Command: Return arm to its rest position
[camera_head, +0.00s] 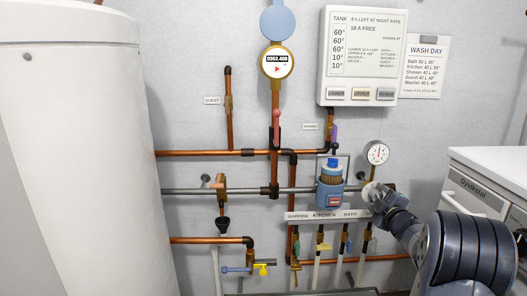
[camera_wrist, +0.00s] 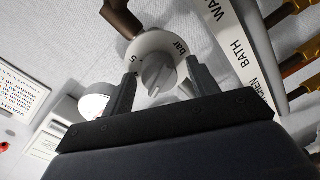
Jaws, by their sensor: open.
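My gripper (camera_wrist: 161,75) is open in the wrist view, its two dark fingers pointing at a grey knob (camera_wrist: 157,74) on a white dial marked "bar". The knob lies between the fingers in the picture, with a gap on each side; I cannot tell how far in front of the fingertips it is. In the head view my arm comes in from the lower right, and my gripper (camera_head: 374,194) is at the pipework just below the round pressure gauge (camera_head: 376,153). The fingers are too small there to make out, and the knob is hidden.
A blue filter unit (camera_head: 330,195) is close to the left of my gripper. The label strip (camera_head: 300,216) and several valves lie below. A white tank (camera_head: 80,150) stands at left, a white appliance (camera_head: 490,160) at right. A control panel (camera_head: 363,55) hangs above.

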